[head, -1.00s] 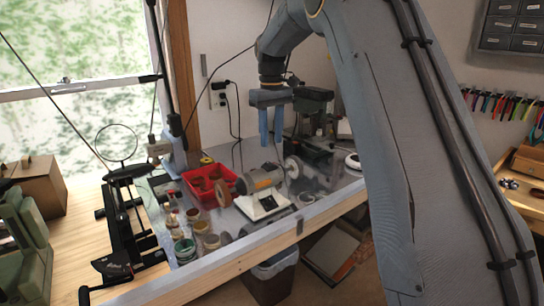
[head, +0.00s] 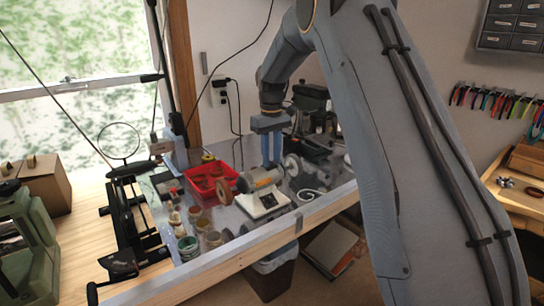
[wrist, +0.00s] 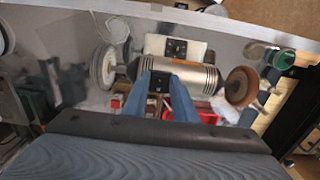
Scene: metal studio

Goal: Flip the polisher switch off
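The polisher (head: 262,181) is a silver motor on a white base (head: 258,206), with a brown wheel (head: 225,192) on the left and a pale wheel (head: 292,165) on the right. It stands on the metal bench top. In the wrist view the motor (wrist: 200,78) lies across the middle, with a dark switch plate (wrist: 176,49) on its white base beyond it. The switch's position is too small to tell. My gripper (head: 271,165) points down just above and behind the motor. Its two blue fingers (wrist: 163,77) are apart with nothing between them; whether they touch the motor is unclear.
A red bin (head: 209,176) stands behind and left of the polisher. Several small jars (head: 196,222) stand to its left. A dark machine (head: 318,122) stands behind right. The bench's front edge (head: 255,248) is close in front.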

